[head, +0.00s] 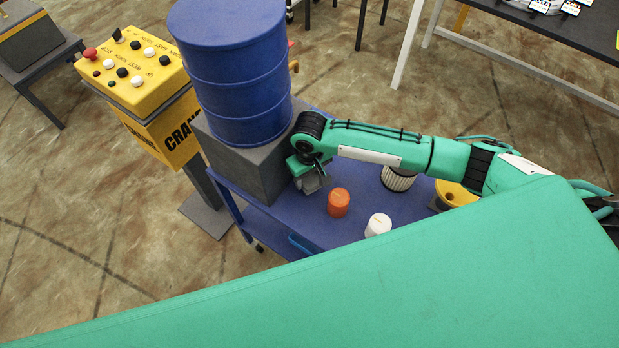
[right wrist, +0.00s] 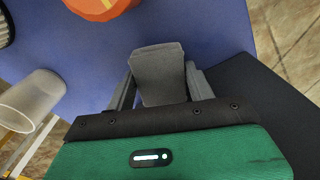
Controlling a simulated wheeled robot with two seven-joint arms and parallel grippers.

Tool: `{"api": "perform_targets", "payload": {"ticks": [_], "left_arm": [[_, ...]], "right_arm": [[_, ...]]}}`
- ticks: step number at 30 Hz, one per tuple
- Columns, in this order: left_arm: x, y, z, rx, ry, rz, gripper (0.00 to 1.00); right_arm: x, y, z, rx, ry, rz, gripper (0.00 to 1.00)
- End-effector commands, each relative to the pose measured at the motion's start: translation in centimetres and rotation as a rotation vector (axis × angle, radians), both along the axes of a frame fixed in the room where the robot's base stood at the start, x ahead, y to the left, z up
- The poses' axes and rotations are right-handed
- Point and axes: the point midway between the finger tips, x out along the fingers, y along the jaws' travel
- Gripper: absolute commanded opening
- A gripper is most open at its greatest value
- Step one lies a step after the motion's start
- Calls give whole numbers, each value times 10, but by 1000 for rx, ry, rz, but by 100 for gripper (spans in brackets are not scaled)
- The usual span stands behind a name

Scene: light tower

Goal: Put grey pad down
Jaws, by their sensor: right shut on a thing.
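The grey pad (right wrist: 158,72) is a small grey block with a slightly tapered shape, seen between the fingers in the right wrist view. My right gripper (right wrist: 160,88) is shut on it, with a finger on each side. In the head view the right gripper (head: 309,182) is low over the left part of the blue cart top (head: 312,228), close beside the dark grey block under the drum. I cannot tell whether the pad touches the cart top. My left gripper is not in view.
A blue drum (head: 237,75) stands on a dark grey block (head: 252,172). An orange cap (head: 338,203), a white cup (head: 378,225), a ribbed filter (head: 398,178) and a yellow part (head: 455,194) stand on the cart. A yellow crane control box (head: 150,90) stands left.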

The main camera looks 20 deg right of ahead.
Motion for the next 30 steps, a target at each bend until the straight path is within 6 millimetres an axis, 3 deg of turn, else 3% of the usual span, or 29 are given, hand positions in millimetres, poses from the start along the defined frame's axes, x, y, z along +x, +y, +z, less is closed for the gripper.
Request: {"api": "perform_targets", "payload": {"ticks": [6, 17, 18, 20, 30], "left_arm": [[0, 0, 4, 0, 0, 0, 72], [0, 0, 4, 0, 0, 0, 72], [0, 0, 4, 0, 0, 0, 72], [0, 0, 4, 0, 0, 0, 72], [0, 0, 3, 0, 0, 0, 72]], "right_arm": [[0, 0, -23, 0, 1, 0, 36], [0, 0, -27, 0, 1, -1, 36], [0, 0, -26, 0, 0, -1, 62], [0, 0, -26, 0, 0, -1, 73], [0, 0, -24, 0, 0, 0, 76]]}}
